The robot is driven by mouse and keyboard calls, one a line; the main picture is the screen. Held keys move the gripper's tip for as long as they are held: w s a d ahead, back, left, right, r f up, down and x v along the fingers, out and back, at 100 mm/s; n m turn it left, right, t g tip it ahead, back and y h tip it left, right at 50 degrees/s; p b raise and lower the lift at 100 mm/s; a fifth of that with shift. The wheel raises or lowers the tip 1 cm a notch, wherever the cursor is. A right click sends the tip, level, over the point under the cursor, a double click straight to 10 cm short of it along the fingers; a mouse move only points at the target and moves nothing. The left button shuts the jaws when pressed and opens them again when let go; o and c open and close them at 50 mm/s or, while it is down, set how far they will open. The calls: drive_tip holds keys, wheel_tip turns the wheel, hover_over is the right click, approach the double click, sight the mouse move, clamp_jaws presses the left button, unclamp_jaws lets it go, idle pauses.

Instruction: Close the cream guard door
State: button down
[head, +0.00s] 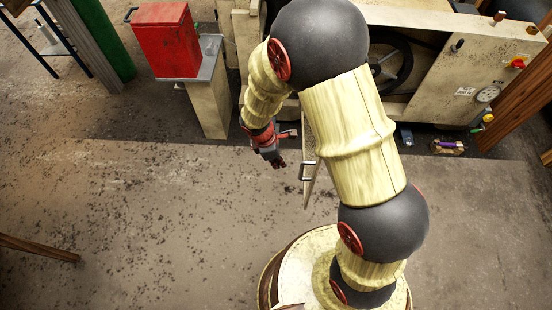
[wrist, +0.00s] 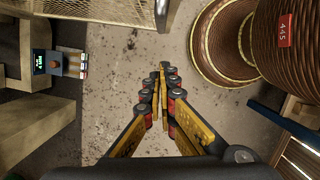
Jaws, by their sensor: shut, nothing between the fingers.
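The cream guard door (head: 309,140) stands open, swung out from the compressor (head: 440,75) toward me and seen nearly edge-on. Its grey handle (head: 303,172) faces left. My arm hides its hinge side. My gripper (head: 280,164) is shut and empty, just left of the door, with a small gap to the handle in the head view. In the wrist view my gripper (wrist: 163,72) points up the picture with fingers together. A tan panel with a grey handle, apparently the door (wrist: 138,10), shows at the top, beyond the fingertips.
A red box (head: 165,40) stands on a pedestal at the left. A black wheel (head: 393,62) shows in the compressor's opening. Small items (head: 448,147) lie on the floor at right. A wooden piece (head: 38,248) is at lower left. The floor left of the door is clear.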

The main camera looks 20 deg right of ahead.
drive_tip(key=shift+s+d+f+b, duration=0.1)
drive_tip(key=shift+d+f+b, duration=0.25)
drive_tip(key=shift+d, duration=0.4)
drive_tip(key=shift+s+d+f+b, duration=0.1)
drive_tip(key=shift+d+f+b, duration=0.25)
drive_tip(key=shift+d, duration=0.4)
drive_tip(key=shift+d+f+b, duration=0.2)
drive_tip(key=shift+d+f, duration=0.2)
drive_tip(key=shift+d, duration=0.35)
